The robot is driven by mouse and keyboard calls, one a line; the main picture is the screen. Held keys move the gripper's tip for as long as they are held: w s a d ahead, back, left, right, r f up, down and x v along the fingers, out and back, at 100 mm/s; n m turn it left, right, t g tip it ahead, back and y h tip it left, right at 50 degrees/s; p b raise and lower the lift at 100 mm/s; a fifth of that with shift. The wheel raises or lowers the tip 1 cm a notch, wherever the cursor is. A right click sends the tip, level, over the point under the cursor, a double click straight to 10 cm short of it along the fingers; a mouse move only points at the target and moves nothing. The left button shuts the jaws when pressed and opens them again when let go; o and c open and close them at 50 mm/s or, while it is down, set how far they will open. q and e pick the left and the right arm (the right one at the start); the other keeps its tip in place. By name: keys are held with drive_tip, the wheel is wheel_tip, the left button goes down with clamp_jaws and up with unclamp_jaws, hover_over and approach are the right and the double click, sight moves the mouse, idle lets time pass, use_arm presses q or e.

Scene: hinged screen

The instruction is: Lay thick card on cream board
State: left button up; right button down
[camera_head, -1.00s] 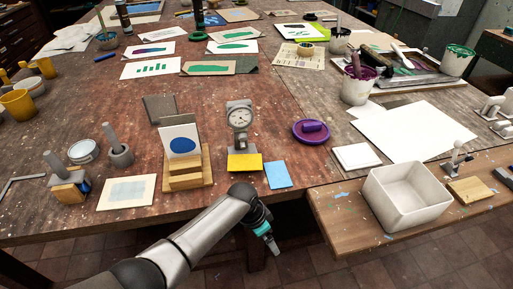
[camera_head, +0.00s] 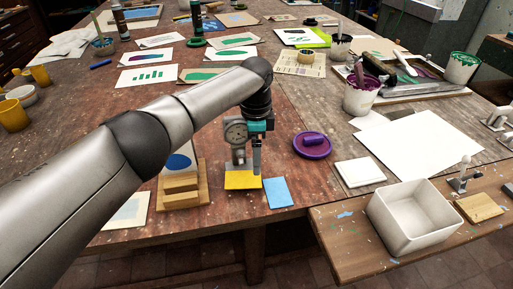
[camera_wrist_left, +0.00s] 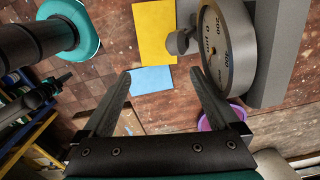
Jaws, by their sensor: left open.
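A yellow card (camera_head: 242,180) lies at the foot of the grey dial gauge (camera_head: 236,132); a blue card (camera_head: 279,192) lies just right of it. I cannot tell which is the thick card. A cream board with a pale blue patch (camera_head: 124,214) lies at the front left, partly hidden by my left arm. My left gripper (camera_head: 249,168) is open and empty, above the yellow card and in front of the gauge. In the left wrist view its fingers (camera_wrist_left: 161,76) are spread, with the yellow card (camera_wrist_left: 155,30) and blue card (camera_wrist_left: 151,79) beyond them. My right gripper is not in view.
The gauge dial (camera_wrist_left: 222,45) is close to my right-hand finger in the wrist view. A wooden stand (camera_head: 183,190) is left of the yellow card. A purple dish (camera_head: 313,146), white slab (camera_head: 359,172) and white bin (camera_head: 412,214) are to the right.

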sight(256, 178)
use_arm(q)
wheel_tip(256, 178, down, 2)
drive_tip(key=shift+s+f+b, duration=0.15)
drive_tip(key=shift+b, duration=1.1)
wheel_tip(256, 178, down, 4)
drive_tip(key=b, duration=0.3)
drive_tip(key=shift+f+b, duration=0.35)
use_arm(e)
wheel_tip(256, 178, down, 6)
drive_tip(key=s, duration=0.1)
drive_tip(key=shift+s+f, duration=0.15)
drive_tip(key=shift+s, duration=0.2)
